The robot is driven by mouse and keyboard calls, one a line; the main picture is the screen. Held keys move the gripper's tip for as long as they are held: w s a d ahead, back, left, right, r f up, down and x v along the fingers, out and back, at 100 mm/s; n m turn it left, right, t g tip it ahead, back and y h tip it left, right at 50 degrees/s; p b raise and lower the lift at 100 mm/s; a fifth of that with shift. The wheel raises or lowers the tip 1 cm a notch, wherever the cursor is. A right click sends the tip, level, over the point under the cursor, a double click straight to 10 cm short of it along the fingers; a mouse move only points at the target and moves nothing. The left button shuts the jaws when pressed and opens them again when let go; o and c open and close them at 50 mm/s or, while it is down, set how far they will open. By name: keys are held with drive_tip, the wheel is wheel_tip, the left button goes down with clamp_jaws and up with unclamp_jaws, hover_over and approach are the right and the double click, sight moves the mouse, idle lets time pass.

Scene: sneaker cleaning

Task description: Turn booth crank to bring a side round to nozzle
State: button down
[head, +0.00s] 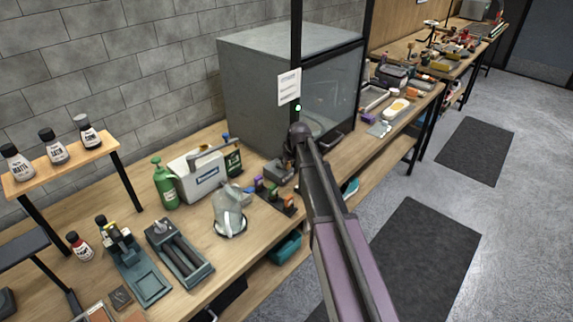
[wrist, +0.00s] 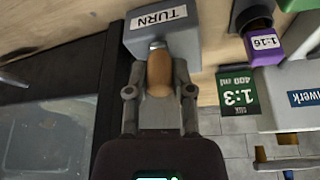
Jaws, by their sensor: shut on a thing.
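The booth (head: 258,95) is a large grey cabinet with a dark-framed glass front on the bench in the head view. In the wrist view its dark frame and glass window (wrist: 40,135) fill the left side. The crank has a grey housing (wrist: 136,42) labelled TURN and a wooden handle (wrist: 159,72). My gripper (wrist: 159,92) is shut on this handle, one finger on each side. In the head view my arm crosses in front of the booth's near corner and hides my gripper. I cannot make out a shoe or the nozzle through the glass.
The bench (head: 225,268) also holds a white labelled box (head: 197,175), a green spray bottle (head: 165,185) and a clear jug (head: 228,208). The floor at right has dark mats (head: 425,260).

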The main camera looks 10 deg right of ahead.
drive_tip(key=shift+w+d+n, duration=0.15)
drive_tip(key=shift+d+n, duration=0.15)
drive_tip(key=shift+n, duration=0.3)
drive_tip(key=shift+c, duration=2.4)
unclamp_jaws()
wheel_tip(320, 180, up, 9)
drive_tip(key=p, duration=0.9)
drive_tip(key=shift+r+p, duration=0.55)
